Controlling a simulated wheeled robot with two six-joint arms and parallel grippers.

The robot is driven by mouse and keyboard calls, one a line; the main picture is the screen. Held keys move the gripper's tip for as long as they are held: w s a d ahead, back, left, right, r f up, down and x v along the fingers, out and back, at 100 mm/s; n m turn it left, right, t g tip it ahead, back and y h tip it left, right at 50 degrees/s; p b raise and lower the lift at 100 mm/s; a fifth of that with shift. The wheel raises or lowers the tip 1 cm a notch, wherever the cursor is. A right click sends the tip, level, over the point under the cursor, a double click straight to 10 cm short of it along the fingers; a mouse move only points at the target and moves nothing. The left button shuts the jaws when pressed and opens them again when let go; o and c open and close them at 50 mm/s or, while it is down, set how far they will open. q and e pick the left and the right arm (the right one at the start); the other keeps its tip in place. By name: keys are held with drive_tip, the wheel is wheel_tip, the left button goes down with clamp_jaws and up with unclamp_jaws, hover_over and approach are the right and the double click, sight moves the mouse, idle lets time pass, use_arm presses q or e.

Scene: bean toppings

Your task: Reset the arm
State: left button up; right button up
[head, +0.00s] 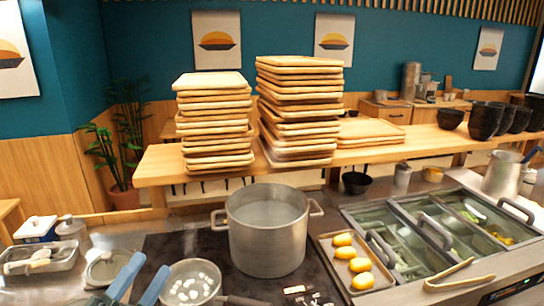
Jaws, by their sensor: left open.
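My left gripper (139,279) shows at the bottom left as two blue fingers. They are spread apart, with nothing visible between them. They are left of a small pan (190,266) that holds white round pieces. The rest of my left arm is mostly cut off by the bottom edge. My right gripper is not in view.
A large metal pot (267,246) of liquid stands on the dark cooktop, right of the small pan. A tray (381,287) of yellow items, lidded food bins (398,209) and tongs (460,276) are to the right. Stacked wooden trays (214,119) stand on the shelf behind.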

use_arm(q)
drive_tip(key=s+a+f+n+g+y, duration=0.1)
drive_tip(key=a+f+n+g+y, duration=0.1)
drive_tip(key=a+f+n+y, duration=0.6)
drive_tip(key=a+f+n+g+y, duration=0.35)
drive_tip(key=f+n+y, duration=0.35)
drive_tip(key=n+y, duration=0.45)
drive_tip(key=s+d+f+n+g+h, duration=0.25)
drive_tip(key=s+f+g, duration=0.35)
drive_tip(key=s+f, duration=0.35)
drive_tip(key=s+d+f+n+g+h, duration=0.2)
drive_tip(key=s+d+f+g+h, duration=0.15)
drive_tip(key=s+f+g, duration=0.4)
drive_tip(key=a+f+b, duration=0.1)
drive_tip(key=a+f, duration=0.1)
drive_tip(key=f, duration=1.4)
drive_tip(key=a+f, duration=0.2)
drive_tip(key=f, duration=1.5)
drive_tip(key=s+f+b, duration=0.1)
drive_tip(key=s+f, duration=1.8)
drive_tip(key=f, duration=0.2)
drive_tip(key=shift+a+n+g+b, duration=0.3)
drive_tip(key=shift+a+g+b, duration=0.05)
drive_tip(key=shift+a+g, duration=0.1)
